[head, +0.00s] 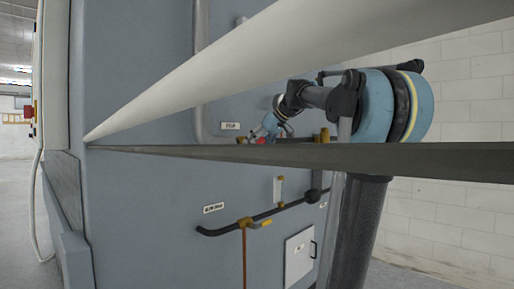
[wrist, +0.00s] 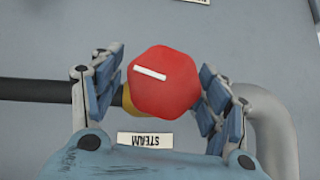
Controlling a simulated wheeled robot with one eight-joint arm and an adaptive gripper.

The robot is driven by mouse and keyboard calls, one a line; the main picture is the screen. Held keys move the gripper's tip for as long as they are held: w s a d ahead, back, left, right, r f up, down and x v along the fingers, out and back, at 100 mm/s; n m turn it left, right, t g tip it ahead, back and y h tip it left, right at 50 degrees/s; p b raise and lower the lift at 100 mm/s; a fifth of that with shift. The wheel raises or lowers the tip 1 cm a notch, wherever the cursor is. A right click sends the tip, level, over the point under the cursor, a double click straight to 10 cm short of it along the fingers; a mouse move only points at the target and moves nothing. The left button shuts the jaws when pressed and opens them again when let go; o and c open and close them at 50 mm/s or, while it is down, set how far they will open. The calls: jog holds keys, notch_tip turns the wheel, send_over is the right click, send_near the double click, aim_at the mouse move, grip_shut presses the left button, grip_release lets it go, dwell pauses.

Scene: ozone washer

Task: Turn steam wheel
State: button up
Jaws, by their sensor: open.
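The steam wheel is a red, roughly hexagonal knob (wrist: 166,84) with a white bar mark, near the middle of the wrist view.
A dark horizontal pipe (wrist: 35,91) runs to a brass fitting (wrist: 129,100) behind the knob. A thick grey pipe (wrist: 270,125) bends at right. In the head view a pale beam (head: 230,80) and dark beam (head: 230,152) cross in front. A lower black pipe (head: 285,208) lies beneath.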

jog(key=c, duration=1.1)
jog(key=shift+w+d+g, duration=0.1)
jog(key=shift+g, duration=0.2)
jog(key=shift+m+g+y, duration=0.5)
jog(key=shift+m+y, duration=0.2)
jog(key=shift+y, duration=0.1)
jog(key=m+g+y, duration=0.2)
jog(key=y, duration=0.1)
jog(key=m+g+y, duration=0.1)
jog(key=m+y, duration=0.1)
jog(key=y, duration=0.1)
jog(key=shift+m+y, duration=0.3)
jog(key=shift+m, duration=0.1)
jog(key=shift+m+g+y, duration=0.5)
jog(key=shift+m+y, duration=0.7)
jog(key=shift+y, duration=0.1)
